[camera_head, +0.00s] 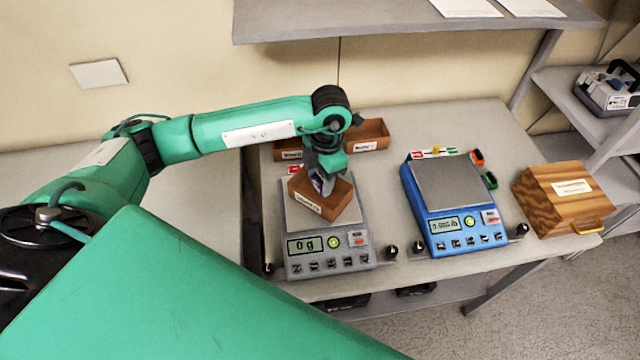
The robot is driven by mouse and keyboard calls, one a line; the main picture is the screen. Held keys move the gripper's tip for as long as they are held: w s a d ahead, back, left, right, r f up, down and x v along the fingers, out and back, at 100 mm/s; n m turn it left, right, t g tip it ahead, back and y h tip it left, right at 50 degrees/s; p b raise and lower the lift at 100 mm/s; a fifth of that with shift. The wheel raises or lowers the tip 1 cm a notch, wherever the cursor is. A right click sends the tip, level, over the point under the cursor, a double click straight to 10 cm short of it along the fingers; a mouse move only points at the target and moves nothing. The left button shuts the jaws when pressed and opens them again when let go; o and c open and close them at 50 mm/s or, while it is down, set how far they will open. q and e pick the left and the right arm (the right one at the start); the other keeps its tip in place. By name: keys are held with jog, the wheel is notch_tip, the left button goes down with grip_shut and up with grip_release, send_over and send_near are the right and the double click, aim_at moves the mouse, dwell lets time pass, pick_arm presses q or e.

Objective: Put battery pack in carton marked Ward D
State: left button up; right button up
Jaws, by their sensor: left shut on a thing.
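My left gripper (322,178) points down over an open brown carton (318,204) on the grey scale. It is shut on a small, dark purplish and pale thing, probably the battery pack (319,184), held at or just inside the carton's opening. Whether it touches the carton's floor is hidden. Two more brown cartons stand behind: one at the back left (288,154), partly behind my gripper, and one at the back right (369,145). All three bear white labels too small to read surely. My right gripper is not in view.
The grey scale (300,268) reads 0 g. A blue scale (440,222) stands to its right, with small coloured items at its back and side. A wooden box (562,210) with a yellow handle sits at the table's right end. A shelf (400,24) overhangs the back.

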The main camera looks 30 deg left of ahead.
aim_at(320, 187)
pick_arm(q)
notch_tip(320, 187, down, 4)
jog(key=shift+s+r+p, duration=0.1)
jog(key=shift+r+p, duration=0.15)
jog(key=shift+p, duration=0.3)
jog(key=shift+f, duration=0.25)
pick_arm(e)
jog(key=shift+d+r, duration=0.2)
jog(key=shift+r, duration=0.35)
pick_arm(q)
jog(key=shift+f+b, duration=0.25)
jog(key=shift+b, duration=0.1)
jog(key=o, duration=1)
jog(key=shift+r, duration=0.1)
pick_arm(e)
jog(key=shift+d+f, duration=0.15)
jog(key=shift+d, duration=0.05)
pick_arm(q)
jog(key=shift+r, duration=0.1)
